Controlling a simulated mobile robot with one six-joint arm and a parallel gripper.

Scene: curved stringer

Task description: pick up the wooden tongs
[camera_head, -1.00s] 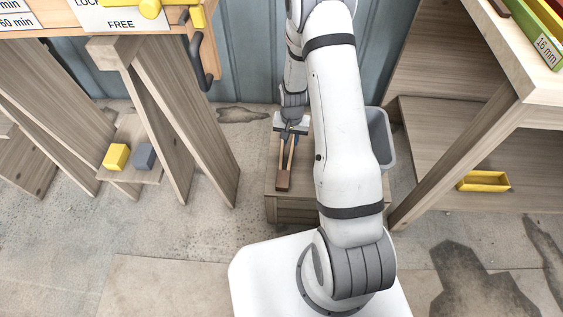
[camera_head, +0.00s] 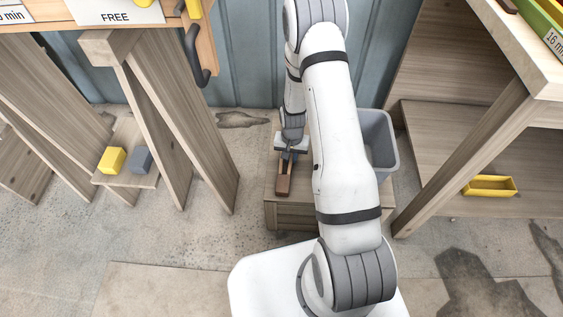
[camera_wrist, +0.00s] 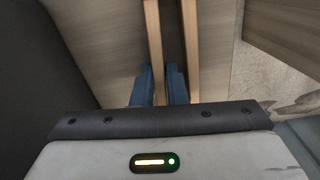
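The wooden tongs (camera_head: 283,186) lie on a low wooden crate, their dark brown end toward me in the head view. In the wrist view their two light wooden arms (camera_wrist: 192,42) run side by side up the picture. My gripper (camera_head: 287,156) is down at the tongs, behind their brown end in the head view. In the wrist view its two blue fingers (camera_wrist: 160,70) are close together, with the left arm of the tongs in the narrow gap between them. The right arm passes outside the right finger. I cannot tell whether the fingers press on the wood.
The crate (camera_head: 292,215) also bears a grey bin (camera_head: 380,145) right of my arm. A wooden trestle (camera_head: 185,130) stands left, with a yellow block (camera_head: 112,160) and a grey block (camera_head: 141,159) on its shelf. A wooden bench (camera_head: 470,150) with a yellow tray (camera_head: 490,186) stands right.

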